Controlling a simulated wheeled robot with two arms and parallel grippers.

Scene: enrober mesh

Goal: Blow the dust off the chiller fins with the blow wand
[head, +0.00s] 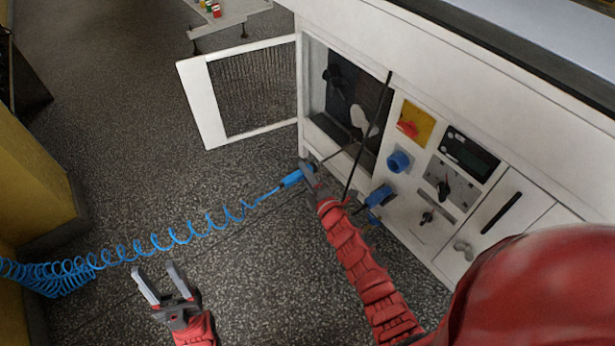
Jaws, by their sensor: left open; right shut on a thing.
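The blow wand (291,180) has a blue body, and a coiled blue hose (190,232) runs from it to the left. My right gripper (314,182) is shut on the wand in front of the open cabinet bay. A thin dark tube reaches from there toward the opening; where its tip ends is hard to tell. The bay (345,100) is dark inside, with a pale patch (359,120) that may be dust; the fins cannot be made out clearly. My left gripper (160,285) is open and empty above the floor at lower left.
A white-framed mesh door (214,105) stands swung open left of the bay. A thin black rod (371,125) crosses the bay's right side. The panel holds a yellow-backed red switch (411,122), a blue fitting (398,161) and a blue holder (380,197).

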